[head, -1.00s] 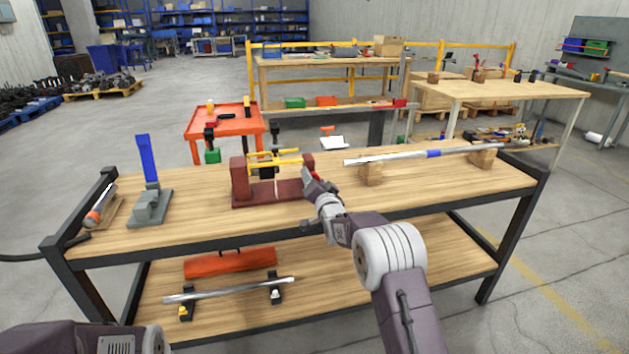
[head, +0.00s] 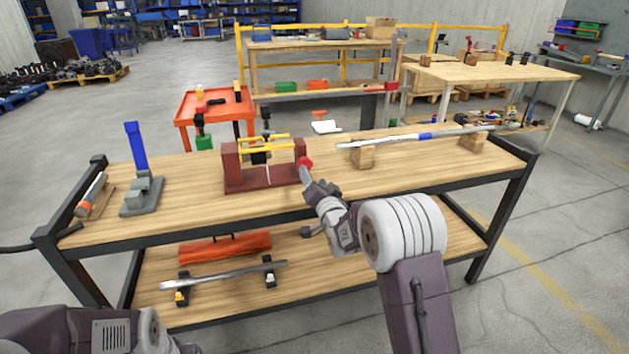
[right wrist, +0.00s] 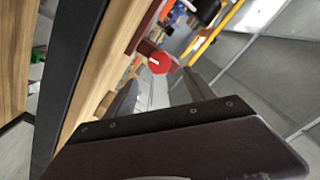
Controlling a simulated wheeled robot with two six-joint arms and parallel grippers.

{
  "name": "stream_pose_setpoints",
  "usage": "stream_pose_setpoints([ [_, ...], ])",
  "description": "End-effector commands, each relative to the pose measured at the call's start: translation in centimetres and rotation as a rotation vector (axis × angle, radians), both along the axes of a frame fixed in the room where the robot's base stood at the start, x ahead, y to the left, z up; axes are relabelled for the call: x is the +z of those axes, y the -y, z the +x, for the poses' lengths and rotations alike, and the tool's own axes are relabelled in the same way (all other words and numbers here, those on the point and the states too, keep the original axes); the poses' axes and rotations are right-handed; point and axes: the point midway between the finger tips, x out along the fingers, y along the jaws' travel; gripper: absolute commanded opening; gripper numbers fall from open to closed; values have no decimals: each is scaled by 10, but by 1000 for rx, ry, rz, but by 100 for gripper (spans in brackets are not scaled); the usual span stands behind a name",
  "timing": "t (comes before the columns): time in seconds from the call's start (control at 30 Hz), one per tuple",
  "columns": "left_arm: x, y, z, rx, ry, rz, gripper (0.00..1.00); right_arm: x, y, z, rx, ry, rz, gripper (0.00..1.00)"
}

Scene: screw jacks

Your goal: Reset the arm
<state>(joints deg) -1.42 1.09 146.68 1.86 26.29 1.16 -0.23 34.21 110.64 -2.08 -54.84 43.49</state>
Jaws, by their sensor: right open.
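A dark red screw jack frame (head: 262,182) stands on the wooden bench top, with yellow bars across its upper part. A red round knob (head: 305,162) sits on its right post. The knob also shows in the right wrist view (right wrist: 159,63), with a white mark on its face. My right gripper (head: 308,180) is open and empty just in front of and below the knob; it looks apart from it. In the right wrist view its two fingers (right wrist: 162,92) reach toward the knob. My left gripper is out of view; only part of my left arm shows at lower left.
A grey stand with a blue lever (head: 138,150) and an orange-handled tool (head: 90,195) are on the bench's left. A long metal bar (head: 400,139) rests on wooden blocks at right. The lower shelf holds another bar (head: 225,275). The bench's dark front edge lies below my right arm.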

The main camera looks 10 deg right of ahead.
Motion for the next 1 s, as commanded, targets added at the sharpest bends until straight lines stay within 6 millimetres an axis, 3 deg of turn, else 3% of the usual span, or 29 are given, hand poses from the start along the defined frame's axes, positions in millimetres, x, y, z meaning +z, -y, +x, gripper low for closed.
stream_pose_setpoints([
  [0.33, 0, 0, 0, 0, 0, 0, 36, 5, -1, -2, 1, 8, 0, 63],
  [0.43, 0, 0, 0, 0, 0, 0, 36, 37, -2, -6, 4, 59, 0, 63],
  [0.5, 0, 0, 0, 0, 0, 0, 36, 65, -4, -25, 5, 80, 2, 63],
  [0.53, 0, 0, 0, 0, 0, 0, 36, 63, -4, -36, 4, 36, -5, 63],
  [0.57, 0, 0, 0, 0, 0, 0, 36, 53, -4, -50, 1, -35, -28, 63],
  [0.8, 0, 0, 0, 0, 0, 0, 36, -78, 0, -175, 84, -663, -292, 63],
  [1.0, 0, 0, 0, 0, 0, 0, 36, -150, 1, -284, 250, -1067, -445, 63],
])
